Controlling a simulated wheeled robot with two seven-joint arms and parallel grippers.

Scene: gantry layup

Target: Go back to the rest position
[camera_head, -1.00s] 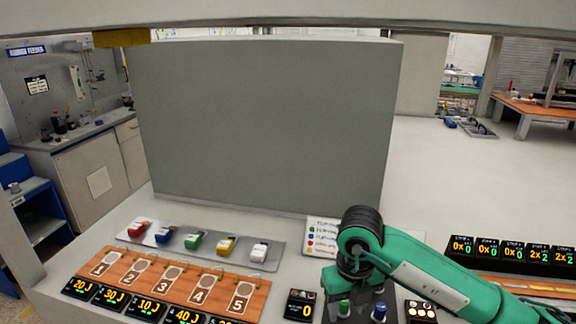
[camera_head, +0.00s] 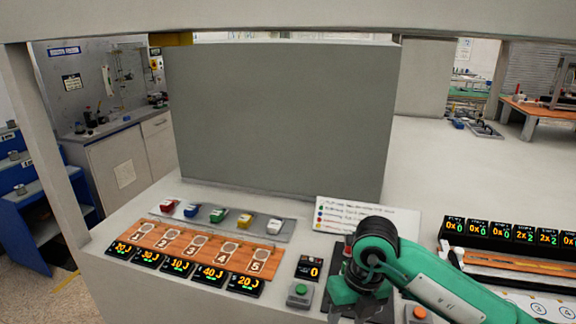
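My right arm (camera_head: 440,285) is green and comes in from the right edge. It bends down at a dark wrist joint, above the front edge of the bench. My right gripper (camera_head: 358,310) points down at the bottom of the picture, partly cut off. Its fingers are too dark and hidden to tell whether they are open or shut, and I see nothing held. My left arm and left gripper are not in view.
A grey panel (camera_head: 285,115) stands on the bench. Coloured blocks lie on a grey strip (camera_head: 165,213) behind an orange numbered board (camera_head: 137,236). A green button (camera_head: 300,292) sits left of my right gripper. Black displays (camera_head: 500,232) stand right. A white card (camera_head: 365,213) leans behind.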

